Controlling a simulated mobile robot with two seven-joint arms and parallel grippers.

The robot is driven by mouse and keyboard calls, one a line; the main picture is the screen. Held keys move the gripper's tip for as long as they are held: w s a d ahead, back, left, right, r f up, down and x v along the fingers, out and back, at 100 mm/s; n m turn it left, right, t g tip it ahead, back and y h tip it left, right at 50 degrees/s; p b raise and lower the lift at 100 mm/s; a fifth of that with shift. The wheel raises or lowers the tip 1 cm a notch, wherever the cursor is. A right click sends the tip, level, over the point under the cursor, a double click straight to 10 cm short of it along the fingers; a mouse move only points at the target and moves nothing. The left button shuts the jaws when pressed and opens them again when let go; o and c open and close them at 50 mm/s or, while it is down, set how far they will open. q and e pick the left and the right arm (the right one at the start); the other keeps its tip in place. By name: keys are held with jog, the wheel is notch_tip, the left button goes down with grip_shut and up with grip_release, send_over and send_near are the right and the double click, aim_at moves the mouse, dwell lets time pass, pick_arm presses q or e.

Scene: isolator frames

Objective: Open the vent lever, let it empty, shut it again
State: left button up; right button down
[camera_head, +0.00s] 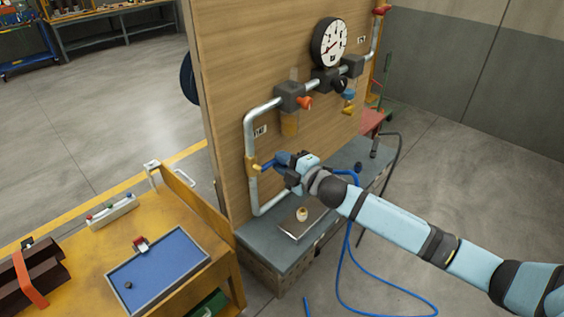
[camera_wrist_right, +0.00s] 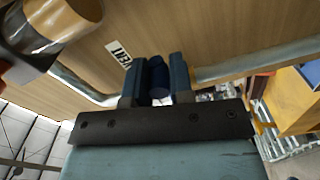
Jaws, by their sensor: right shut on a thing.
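The vent lever (camera_head: 268,166) is a small blue handle on a brass valve (camera_head: 253,165), low on the vertical grey pipe at the left of the wooden panel. In the head view it reaches right from the pipe into my right gripper (camera_head: 280,160). In the right wrist view that gripper (camera_wrist_right: 156,68) is shut on the dark blue handle (camera_wrist_right: 158,82), with a finger on each side. A VENT label (camera_wrist_right: 119,52) is on the panel beside it. My gripper hides much of the lever, so its exact angle is unclear. My left gripper is not in view.
The panel (camera_head: 228,75) carries a round gauge (camera_head: 329,42), an amber bowl (camera_head: 290,124) and a red knob (camera_head: 305,102). A grey bench (camera_head: 275,250) with a small tray (camera_head: 294,229) stands below. A yellow workbench (camera_head: 85,270) is left; a blue hose (camera_head: 375,287) lies on the floor.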

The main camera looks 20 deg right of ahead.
jog(key=shift+w+d+r+n, duration=0.1)
jog(key=shift+r+n, duration=0.2)
jog(key=shift+r, duration=0.25)
jog(key=c, duration=1.1)
grip_release()
jog(key=shift+c, duration=0.2)
jog(key=shift+o, duration=0.4)
jog(key=shift+f, duration=0.2)
jog(key=shift+s, duration=0.2)
jog(key=shift+s+f, duration=0.15)
jog(key=shift+s, duration=0.05)
jog(key=b+v, duration=0.2)
jog(key=v, duration=1.1)
jog(key=shift+r+b, duration=0.2)
jog(key=shift+b, duration=0.1)
jog(key=shift+s, duration=0.1)
